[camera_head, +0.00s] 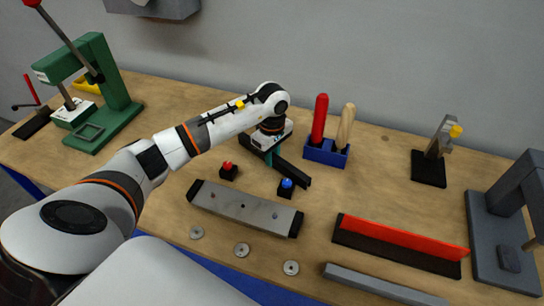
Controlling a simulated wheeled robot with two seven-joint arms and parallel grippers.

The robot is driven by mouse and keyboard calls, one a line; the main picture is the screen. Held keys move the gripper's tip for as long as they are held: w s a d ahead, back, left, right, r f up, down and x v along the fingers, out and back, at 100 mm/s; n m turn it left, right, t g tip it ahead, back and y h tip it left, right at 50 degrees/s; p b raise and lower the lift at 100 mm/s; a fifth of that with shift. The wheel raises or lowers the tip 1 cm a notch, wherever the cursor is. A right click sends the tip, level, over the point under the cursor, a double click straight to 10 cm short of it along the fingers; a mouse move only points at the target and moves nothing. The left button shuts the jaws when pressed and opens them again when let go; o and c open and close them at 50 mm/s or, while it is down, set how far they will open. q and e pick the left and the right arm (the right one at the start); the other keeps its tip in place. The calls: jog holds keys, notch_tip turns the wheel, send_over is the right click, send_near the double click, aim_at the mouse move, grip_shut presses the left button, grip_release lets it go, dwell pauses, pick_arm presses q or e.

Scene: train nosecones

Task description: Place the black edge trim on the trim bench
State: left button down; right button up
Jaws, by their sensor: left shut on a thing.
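My left arm reaches in from the left, and its gripper (270,153) points down over the middle of the wooden bench (150,185). It is shut on the black edge trim (295,176), a short dark bar that sticks out to the lower right from under the gripper. I cannot tell whether the trim touches the bench top. My right gripper is out of view.
A blue button (286,187) stands close to the trim's free end, with a red button (229,170) to its left. A grey block (245,208) lies in front. A blue holder (325,152) with two handles stands behind. A red strip (400,238) lies on the right.

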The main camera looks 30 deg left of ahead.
pick_arm(q)
jog(key=shift+f, duration=0.9)
jog(key=c, duration=1.3)
grip_release()
jog(key=shift+o, duration=0.2)
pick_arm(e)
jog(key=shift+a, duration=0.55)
